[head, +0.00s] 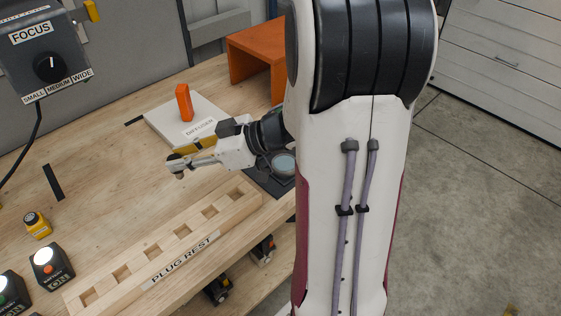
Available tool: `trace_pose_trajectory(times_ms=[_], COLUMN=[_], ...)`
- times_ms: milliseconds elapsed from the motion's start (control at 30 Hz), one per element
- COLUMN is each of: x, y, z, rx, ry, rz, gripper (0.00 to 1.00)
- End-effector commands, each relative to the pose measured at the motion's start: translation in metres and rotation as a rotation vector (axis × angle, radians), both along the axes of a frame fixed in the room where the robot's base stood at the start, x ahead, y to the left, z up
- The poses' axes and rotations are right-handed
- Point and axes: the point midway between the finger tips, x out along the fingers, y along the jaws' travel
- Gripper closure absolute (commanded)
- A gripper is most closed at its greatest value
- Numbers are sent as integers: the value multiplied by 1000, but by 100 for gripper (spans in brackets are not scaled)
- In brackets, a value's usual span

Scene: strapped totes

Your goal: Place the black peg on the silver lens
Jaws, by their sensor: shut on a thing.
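My gripper (176,166) is at the end of my arm, left of the arm, above the wooden bench. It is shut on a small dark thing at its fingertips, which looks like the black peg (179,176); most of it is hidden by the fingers. A round, glassy lens (284,163) with a pale blue-grey face sits in a dark holder on the right side of the bench, partly hidden by my arm. It looks like the silver lens. The gripper is well to the left of it, apart from it.
A wooden plug rest (205,244) with several empty square holes lies in front. A white diffuser plate (205,113) bears an upright orange block (184,102). An orange stand (250,48) is behind. A yellow-and-black device (38,225) and lit button boxes (50,267) are at left.

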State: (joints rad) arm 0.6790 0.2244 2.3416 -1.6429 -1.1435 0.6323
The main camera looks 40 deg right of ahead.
Motion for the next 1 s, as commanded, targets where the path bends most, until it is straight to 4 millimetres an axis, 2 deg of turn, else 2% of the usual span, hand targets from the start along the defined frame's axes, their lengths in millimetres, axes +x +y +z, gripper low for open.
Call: trace_pose_trajectory(times_ms=[467, 767, 1000], x=[-16, -39, -65], y=[-108, -172, -220], z=[3, 10, 18], rx=[-21, -31, -35], ry=[-13, -21, -23], rz=[-190, -285, -346], gripper=[100, 100, 100])
